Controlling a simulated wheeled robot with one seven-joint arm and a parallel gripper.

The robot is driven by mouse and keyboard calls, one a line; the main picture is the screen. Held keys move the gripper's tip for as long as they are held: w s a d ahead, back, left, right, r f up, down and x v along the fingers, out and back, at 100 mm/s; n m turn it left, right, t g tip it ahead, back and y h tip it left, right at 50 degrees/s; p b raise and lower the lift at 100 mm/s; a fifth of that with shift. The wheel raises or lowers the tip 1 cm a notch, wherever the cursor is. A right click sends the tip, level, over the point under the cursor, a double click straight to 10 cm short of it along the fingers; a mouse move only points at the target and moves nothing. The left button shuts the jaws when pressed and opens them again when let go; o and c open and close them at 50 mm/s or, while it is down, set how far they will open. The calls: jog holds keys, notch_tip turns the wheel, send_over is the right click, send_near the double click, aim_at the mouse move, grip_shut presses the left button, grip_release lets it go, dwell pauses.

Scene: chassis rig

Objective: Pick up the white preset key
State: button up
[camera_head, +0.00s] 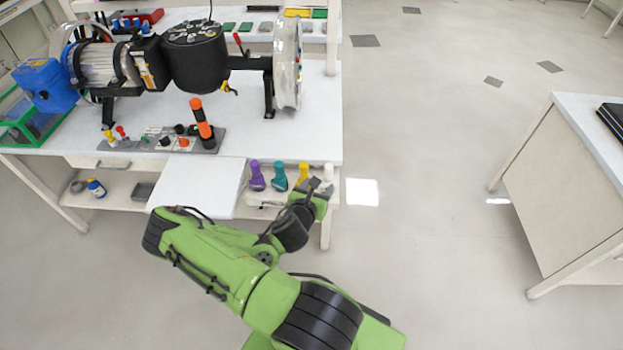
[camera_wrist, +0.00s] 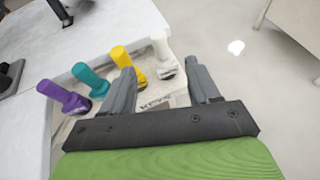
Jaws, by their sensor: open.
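The white preset key (camera_wrist: 162,52) stands at the right end of a row of keys, near the table's right edge. In the head view the white key (camera_head: 328,172) shows just beyond my gripper. My gripper (camera_wrist: 164,82) is open, with its two grey fingers apart and nothing held between them. In the wrist view the white key stands beyond the fingertips, between the two fingers in the picture and apart from them. In the head view my gripper (camera_head: 318,188) is at the front right of the table, partly covering the row of keys.
Yellow (camera_wrist: 126,60), teal (camera_wrist: 90,78) and purple (camera_wrist: 60,96) keys stand left of the white one. The yellow key is close to my left finger. A control panel with an orange-banded lever (camera_head: 202,122) stands behind. The floor to the right is clear.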

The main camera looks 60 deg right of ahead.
aim_at(330, 166)
jog(key=p+x, duration=0.1)
jog(key=x, duration=1.5)
jog(key=shift+w+a+f, duration=0.1)
jog(key=shift+w+a, duration=0.05)
jog(key=shift+a, duration=0.1)
grip_shut()
